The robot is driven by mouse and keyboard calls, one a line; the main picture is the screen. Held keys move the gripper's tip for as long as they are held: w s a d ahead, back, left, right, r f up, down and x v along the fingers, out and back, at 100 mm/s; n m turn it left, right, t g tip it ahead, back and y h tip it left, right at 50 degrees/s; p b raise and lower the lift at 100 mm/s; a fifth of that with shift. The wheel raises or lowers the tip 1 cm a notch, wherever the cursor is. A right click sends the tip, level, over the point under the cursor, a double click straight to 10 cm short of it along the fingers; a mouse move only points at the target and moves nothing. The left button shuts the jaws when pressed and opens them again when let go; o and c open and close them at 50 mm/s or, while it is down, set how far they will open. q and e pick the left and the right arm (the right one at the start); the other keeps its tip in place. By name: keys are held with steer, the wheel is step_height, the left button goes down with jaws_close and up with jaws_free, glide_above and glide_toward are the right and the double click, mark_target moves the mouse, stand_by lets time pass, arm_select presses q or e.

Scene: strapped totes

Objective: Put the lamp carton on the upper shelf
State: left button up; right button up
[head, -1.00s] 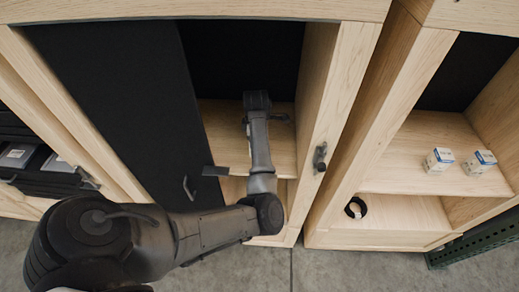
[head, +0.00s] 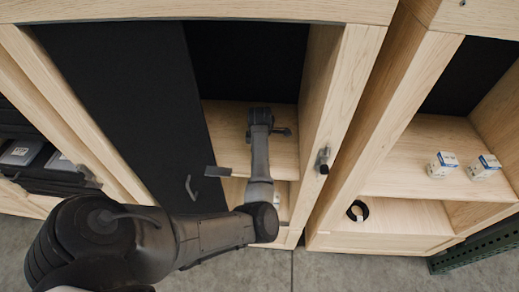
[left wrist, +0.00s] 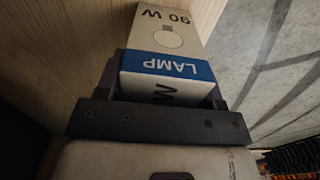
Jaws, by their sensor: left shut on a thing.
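The lamp carton (left wrist: 168,35) is white with a blue band reading LAMP and "90 W" on its end. In the left wrist view it sits between the two fingers of my left gripper (left wrist: 165,90), which is shut on it. In the head view my left arm reaches into the open part of the middle cabinet, above the upper shelf board (head: 228,140). The gripper's fingers and the carton cannot be made out there. My right gripper is not in view.
A black door panel (head: 120,110) covers the cabinet's left part. A wooden post (head: 335,120) with a dark handle bounds the opening on the right. Two white-and-blue cartons (head: 441,164) (head: 483,166) stand on the right cabinet's shelf; a black ring (head: 357,210) lies below. Black totes (head: 40,158) are at left.

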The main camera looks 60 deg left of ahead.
arm_select(q)
steer(key=o, duration=1.1)
